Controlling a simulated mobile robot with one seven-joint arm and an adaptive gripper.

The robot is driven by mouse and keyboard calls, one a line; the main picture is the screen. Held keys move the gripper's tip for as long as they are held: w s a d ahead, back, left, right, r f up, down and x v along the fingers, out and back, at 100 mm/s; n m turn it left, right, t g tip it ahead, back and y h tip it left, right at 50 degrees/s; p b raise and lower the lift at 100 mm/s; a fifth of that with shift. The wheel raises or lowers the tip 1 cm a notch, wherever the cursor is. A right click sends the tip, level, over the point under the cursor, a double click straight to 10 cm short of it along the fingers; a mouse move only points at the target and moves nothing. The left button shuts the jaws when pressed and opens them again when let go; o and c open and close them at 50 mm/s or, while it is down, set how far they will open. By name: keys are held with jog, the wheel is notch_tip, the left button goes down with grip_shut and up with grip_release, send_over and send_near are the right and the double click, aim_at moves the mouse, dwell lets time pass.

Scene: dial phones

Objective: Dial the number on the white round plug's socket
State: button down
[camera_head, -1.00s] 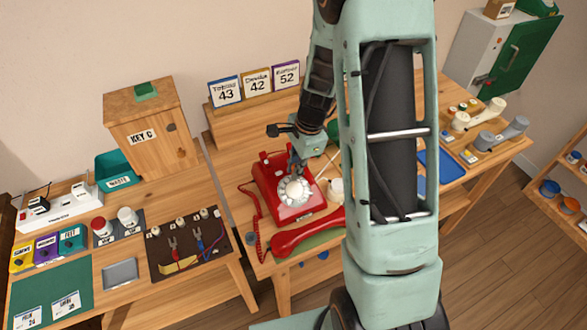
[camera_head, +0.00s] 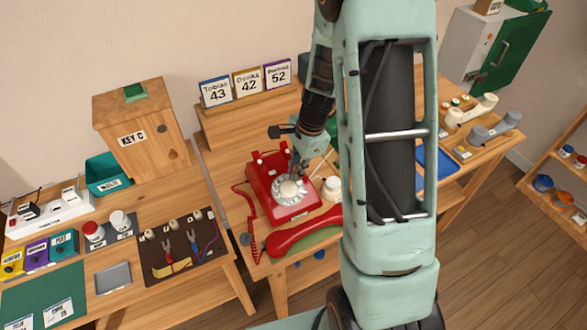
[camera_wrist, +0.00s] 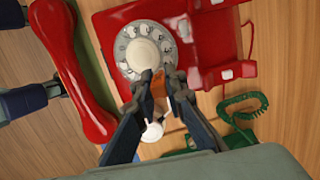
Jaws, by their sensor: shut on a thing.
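The red dial phone (camera_head: 267,195) stands on the middle table, its white dial (camera_head: 290,190) facing up. My gripper (camera_head: 296,172) is down at the dial's edge. In the wrist view my gripper's fingers (camera_wrist: 160,80) are closed together on a small orange thing (camera_wrist: 159,90), partly hidden by them, beside the dial (camera_wrist: 144,52). I cannot tell whether it touches a finger hole. The red handset (camera_head: 303,232) lies off the phone, in front of it. A white power strip (camera_head: 50,218) with plugs stands at the far left; its socket numbers are too small to read.
Name cards (camera_head: 247,83) reading 43, 42 and 52 stand behind the phone. A white cup-like thing (camera_head: 332,188) is close to the phone's right. A wooden KEY C box (camera_head: 140,130) stands left. A tool mat (camera_head: 180,246) lies on the left table.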

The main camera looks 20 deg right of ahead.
jog(key=shift+s+d+f, duration=0.1)
jog(key=shift+d, duration=0.05)
jog(key=shift+s+d+f+b, duration=0.2)
jog(key=shift+s+d+b, duration=0.1)
jog(key=shift+s+b, duration=0.15)
dwell(0.5)
jog(key=shift+s+d+f, duration=0.1)
jog(key=shift+s+f, duration=0.15)
jog(key=shift+s, duration=0.3)
jog(key=shift+b, duration=0.3)
jog(key=shift+s+f, duration=0.1)
jog(key=shift+s, duration=0.15)
jog(key=shift+s+r+p, duration=0.35)
jog(key=shift+r+p, duration=0.15)
jog(key=shift+r, duration=0.35)
